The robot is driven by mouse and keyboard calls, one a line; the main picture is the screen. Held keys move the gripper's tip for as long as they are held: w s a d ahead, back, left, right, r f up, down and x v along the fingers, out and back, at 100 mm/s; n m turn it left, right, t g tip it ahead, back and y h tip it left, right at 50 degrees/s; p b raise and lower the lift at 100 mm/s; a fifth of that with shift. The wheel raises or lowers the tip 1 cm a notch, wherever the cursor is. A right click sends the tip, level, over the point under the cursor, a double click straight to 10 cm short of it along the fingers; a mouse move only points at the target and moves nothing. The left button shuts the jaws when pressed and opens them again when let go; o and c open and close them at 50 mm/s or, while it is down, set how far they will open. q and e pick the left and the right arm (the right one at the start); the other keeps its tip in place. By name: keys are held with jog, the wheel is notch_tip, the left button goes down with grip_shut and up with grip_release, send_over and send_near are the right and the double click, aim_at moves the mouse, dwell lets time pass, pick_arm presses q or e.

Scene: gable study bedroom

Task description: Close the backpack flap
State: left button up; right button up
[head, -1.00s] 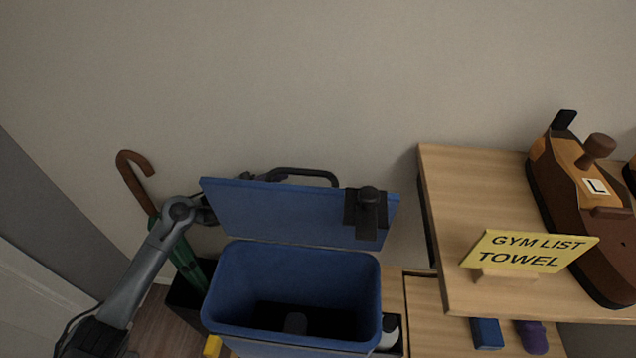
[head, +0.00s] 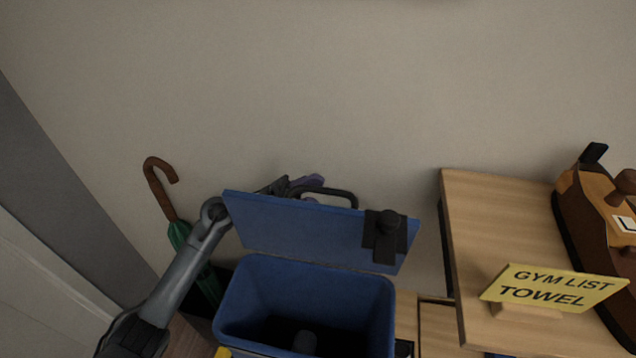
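The blue backpack (head: 235,300) stands open, with a dark inside in which a dark rounded object (head: 304,342) shows. Its blue flap (head: 295,228) stands raised at the back, tilted up near the wall, with a black buckle patch (head: 386,236) on its right part. A black carry handle (head: 330,192) shows behind the flap's top edge. My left arm comes in from the left, and my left gripper (head: 290,186) is behind the flap's upper edge, close to the handle. The flap hides most of it, so its fingers cannot be made out. My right gripper is not in view.
A green umbrella (head: 180,236) with a brown hooked handle stands in a dark bin left of the backpack. At right, a wooden shelf (head: 480,215) holds a yellow sign (head: 553,288) and a brown wooden object (head: 590,215). The wall is close behind the flap.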

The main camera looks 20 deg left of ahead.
pick_arm(q)
jog(key=shift+x, duration=1.4)
grip_shut()
